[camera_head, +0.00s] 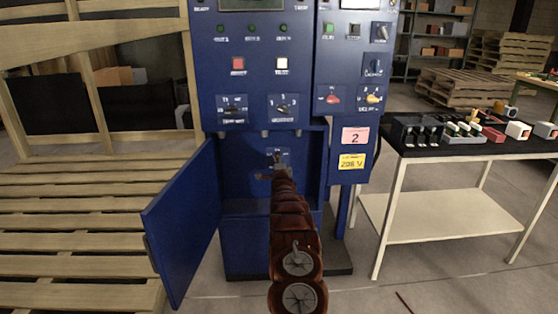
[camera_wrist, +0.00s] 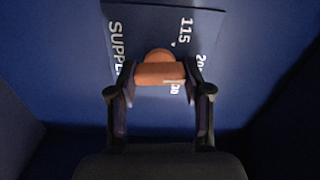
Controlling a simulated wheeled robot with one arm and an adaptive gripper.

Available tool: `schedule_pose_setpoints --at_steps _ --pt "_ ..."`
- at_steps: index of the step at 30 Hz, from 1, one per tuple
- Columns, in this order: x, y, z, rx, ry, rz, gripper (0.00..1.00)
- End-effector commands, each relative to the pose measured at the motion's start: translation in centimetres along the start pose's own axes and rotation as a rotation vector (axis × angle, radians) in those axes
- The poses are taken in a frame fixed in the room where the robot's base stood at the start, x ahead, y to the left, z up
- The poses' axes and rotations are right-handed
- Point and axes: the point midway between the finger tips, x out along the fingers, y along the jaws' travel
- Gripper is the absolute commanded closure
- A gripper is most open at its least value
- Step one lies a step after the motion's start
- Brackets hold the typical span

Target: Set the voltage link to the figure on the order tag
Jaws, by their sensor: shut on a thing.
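The voltage link is an orange knob with a bar-shaped grip (camera_wrist: 157,54) on a blue plate (camera_wrist: 140,30) in the wrist view. The plate reads "SUPP…", "115", a partly covered "20…" and a partly covered "…30". A pale line on the bar's right end lies close to the "…30" mark. My gripper (camera_wrist: 160,80) is shut on the bar, one finger at each end. In the head view my gripper (camera_head: 277,165) reaches into the cabinet's lower recess and hides the link. The yellow order tag (camera_head: 352,162) seems to read "208 V".
A blue door (camera_head: 182,225) stands open left of the recess. A pink tag (camera_head: 355,136) reads "2". Knobs and buttons fill the cabinet (camera_head: 250,85) above. A table (camera_head: 430,155) with small items stands right, wooden pallets (camera_head: 80,220) left.

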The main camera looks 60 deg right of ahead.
Motion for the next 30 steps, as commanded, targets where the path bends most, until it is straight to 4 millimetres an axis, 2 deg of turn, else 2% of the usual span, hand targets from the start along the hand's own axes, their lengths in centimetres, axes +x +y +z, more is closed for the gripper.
schedule_pose_setpoints --at_steps 9,23,24,30 --pt "-0.04 0.32 0.12 0.095 -0.002 0.005 0.85" --pt "-0.05 0.39 0.18 0.109 -0.002 0.006 0.85" --pt "-0.05 0.4 0.18 0.109 -0.002 0.006 0.49" --pt "-0.04 0.29 0.11 0.109 -0.001 0.004 0.29"
